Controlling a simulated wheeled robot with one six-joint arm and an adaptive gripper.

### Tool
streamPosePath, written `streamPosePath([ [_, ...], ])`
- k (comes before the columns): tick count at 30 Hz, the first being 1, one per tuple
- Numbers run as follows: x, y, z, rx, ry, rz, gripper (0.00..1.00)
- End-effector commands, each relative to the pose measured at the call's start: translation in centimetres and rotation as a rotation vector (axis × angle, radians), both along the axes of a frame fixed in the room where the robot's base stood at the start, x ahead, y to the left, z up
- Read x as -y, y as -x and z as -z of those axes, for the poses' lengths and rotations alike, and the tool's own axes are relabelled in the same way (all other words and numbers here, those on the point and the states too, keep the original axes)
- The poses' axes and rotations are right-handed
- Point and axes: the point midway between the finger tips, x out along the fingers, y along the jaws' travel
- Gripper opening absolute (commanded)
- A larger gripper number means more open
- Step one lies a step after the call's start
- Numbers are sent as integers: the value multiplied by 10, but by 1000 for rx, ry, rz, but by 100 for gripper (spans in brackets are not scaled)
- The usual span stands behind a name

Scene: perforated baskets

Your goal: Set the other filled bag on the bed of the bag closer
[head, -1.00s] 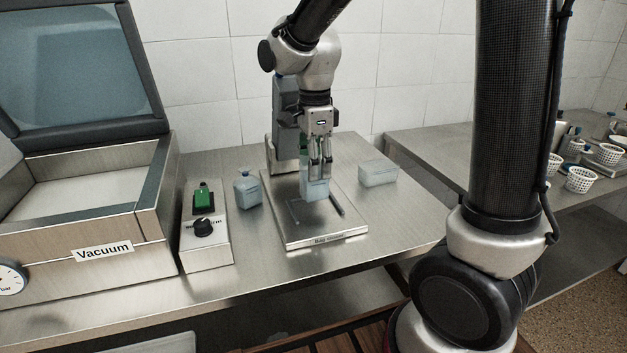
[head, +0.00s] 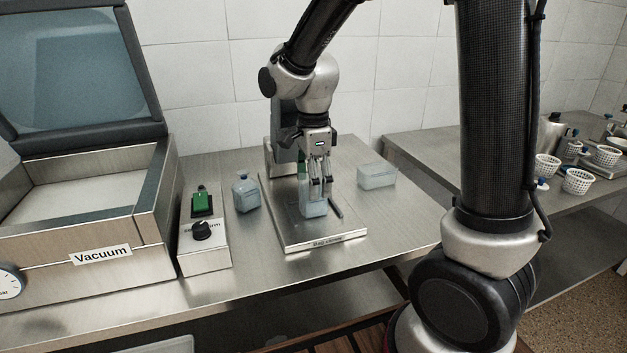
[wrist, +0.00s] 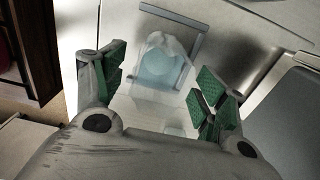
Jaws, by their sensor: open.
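A pale blue filled bag (head: 313,208) stands on the steel bed of the bag closer (head: 290,230), on the marked area near its front. The wrist view shows the bag (wrist: 157,70) from above, clear film around light blue contents, over a dark outlined square. My gripper (head: 317,185) points down around the bag's upper part. In the wrist view its green-padded fingers (wrist: 162,72) are spread, with a gap on both sides of the bag.
The vacuum machine (head: 100,254) with its lid raised stands at left. Beside it is a control box (head: 204,250) with a green switch and black knob. A translucent tub (head: 377,177) sits right of the bag closer. White perforated baskets (head: 578,182) stand on the right-hand counter.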

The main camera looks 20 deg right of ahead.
Motion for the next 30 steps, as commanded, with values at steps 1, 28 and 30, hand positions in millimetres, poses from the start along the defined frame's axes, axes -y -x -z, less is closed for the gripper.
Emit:
streamPosePath([
  [1, 0, 0, 0, 0, 0, 0, 72],
  [28, 0, 0, -123, 1, 0, 0, 72],
  [30, 3, 2, -125, 4, -2, -15, 72],
])
